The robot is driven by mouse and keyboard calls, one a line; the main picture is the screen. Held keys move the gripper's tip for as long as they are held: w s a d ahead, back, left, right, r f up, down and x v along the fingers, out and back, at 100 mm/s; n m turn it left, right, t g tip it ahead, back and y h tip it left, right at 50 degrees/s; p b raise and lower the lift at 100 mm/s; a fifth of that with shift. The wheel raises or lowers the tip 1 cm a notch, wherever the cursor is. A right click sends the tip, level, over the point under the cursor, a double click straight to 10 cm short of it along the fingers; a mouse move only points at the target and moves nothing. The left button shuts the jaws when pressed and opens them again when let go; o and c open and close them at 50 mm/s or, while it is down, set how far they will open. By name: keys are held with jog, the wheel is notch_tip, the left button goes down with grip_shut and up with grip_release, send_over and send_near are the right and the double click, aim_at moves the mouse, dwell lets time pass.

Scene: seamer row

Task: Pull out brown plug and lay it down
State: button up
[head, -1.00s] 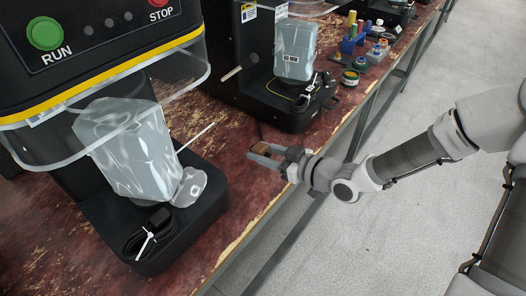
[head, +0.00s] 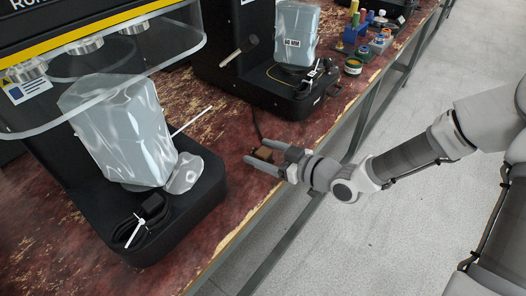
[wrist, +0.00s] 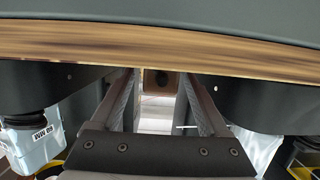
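The brown plug (head: 264,153) is a small brown block between the fingers of my gripper (head: 258,160), above the front part of the dark red bench (head: 215,122). A thin dark cord (head: 256,125) rises in the picture from beside the plug. In the wrist view the plug (wrist: 158,81) sits between the tips of my gripper (wrist: 160,82) and nearly fills the gap, with a dark round spot on its face. The fingers appear closed on it, though the contact is small in view. No socket shows clearly.
A black machine base (head: 175,215) with a grey bag (head: 122,130) and coiled cable (head: 140,218) stands left. Another machine (head: 290,95) stands farther back, with spools (head: 353,67) beside it. Worn bench top lies bare between the machines. The floor (head: 400,225) is open right.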

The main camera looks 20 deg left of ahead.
jog(key=shift+d, duration=0.1)
dwell(0.3)
jog(key=p+v, duration=0.6)
jog(key=v, duration=1.1)
jog(key=shift+d+r, duration=0.1)
